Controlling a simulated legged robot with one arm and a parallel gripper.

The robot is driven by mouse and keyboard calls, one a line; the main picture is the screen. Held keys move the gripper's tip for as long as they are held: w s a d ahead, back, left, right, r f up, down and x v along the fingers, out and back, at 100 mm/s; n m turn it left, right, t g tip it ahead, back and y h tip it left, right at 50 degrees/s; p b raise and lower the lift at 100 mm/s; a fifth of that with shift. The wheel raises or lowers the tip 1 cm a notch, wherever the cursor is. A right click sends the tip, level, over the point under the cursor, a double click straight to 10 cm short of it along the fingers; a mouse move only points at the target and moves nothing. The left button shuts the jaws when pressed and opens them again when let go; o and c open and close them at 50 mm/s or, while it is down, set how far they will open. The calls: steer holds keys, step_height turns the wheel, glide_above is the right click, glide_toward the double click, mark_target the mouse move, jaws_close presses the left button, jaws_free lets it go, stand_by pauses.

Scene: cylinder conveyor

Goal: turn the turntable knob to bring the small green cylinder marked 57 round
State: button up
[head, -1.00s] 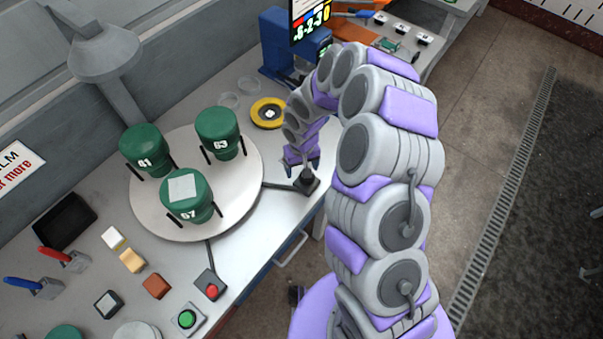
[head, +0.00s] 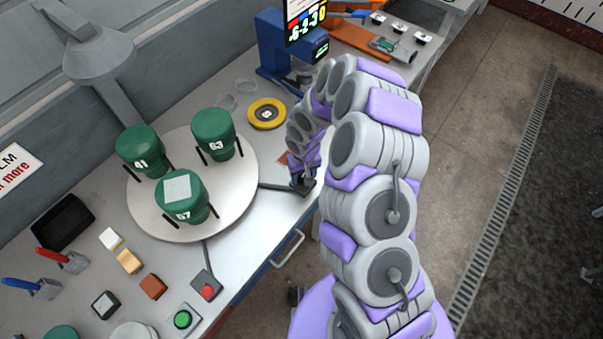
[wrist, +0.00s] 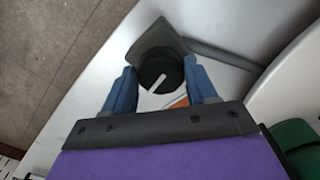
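The turntable (head: 150,222) is a round pale disc bearing three green cylinders in black holders. The cylinder marked 57 (head: 195,212) is at the disc's front, with a pale square on its top. Cylinder 41 (head: 140,150) is at the back left and cylinder 63 (head: 212,135) at the back right. The black knob (wrist: 158,70) with a white line sits on a dark base near the table edge. My gripper (wrist: 162,82) is open, its two blue fingers on either side of the knob, with gaps visible. In the head view my gripper (head: 302,182) is at the knob, partly hidden.
A red button (head: 207,291) and a green button (head: 182,319) are on the table's front. A yellow ring (head: 266,114) lies behind the knob. A blue machine (head: 272,45) stands at the back. Coloured blocks (head: 129,261) lie at the left.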

steer(key=shift+d, duration=0.25)
steer(key=shift+c, duration=1.4)
steer(key=shift+a, duration=0.4)
steer(key=c, duration=0.3)
steer(key=shift+d, duration=0.1)
steer(key=shift+n, duration=0.8)
